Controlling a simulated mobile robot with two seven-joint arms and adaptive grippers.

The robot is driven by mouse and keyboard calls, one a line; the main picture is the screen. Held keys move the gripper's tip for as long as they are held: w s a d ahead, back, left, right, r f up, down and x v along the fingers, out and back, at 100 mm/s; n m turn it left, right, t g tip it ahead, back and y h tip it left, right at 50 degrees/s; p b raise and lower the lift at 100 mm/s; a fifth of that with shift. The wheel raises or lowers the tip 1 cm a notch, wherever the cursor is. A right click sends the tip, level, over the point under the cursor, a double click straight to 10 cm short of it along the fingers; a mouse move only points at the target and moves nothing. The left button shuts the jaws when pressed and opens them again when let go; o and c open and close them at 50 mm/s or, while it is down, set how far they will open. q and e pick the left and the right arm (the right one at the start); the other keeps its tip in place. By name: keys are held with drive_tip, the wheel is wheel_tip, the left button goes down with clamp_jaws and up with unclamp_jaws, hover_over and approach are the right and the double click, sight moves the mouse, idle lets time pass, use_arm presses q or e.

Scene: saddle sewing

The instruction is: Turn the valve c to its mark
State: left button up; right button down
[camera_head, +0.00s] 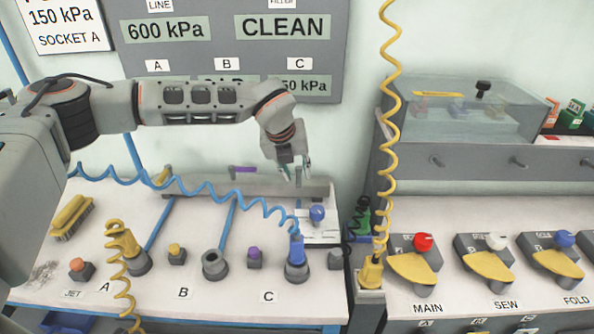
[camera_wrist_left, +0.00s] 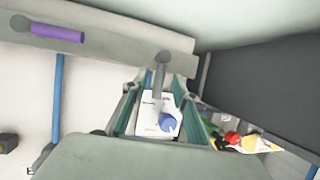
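The grey manifold bar (camera_head: 200,187) runs along the back of the left table. A grey lever (camera_wrist_left: 160,72), which seems to be valve c, stands at its right end in the left wrist view. My left gripper (camera_head: 297,170) is over that end, pointing down. In the wrist view its fingers (camera_wrist_left: 158,100) are apart, one on each side of the lever; I cannot tell whether they touch it. The gripper largely hides this valve in the head view, and I cannot make out its mark. My right gripper is not in view.
A purple lever (camera_head: 243,169) and a yellow one (camera_head: 162,178) are further left on the bar. A blue knob (camera_head: 316,213) on a white plate lies just in front of my gripper. Coiled blue (camera_head: 215,190) and yellow (camera_head: 390,110) hoses hang nearby.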

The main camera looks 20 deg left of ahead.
use_arm(q)
drive_tip(key=shift+w+f, duration=0.2)
drive_tip(key=shift+f, duration=0.15)
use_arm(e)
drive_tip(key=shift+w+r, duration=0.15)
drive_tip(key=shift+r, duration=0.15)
use_arm(q)
clamp_jaws()
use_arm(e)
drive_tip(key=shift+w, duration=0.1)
use_arm(q)
drive_tip(key=shift+d, duration=0.1)
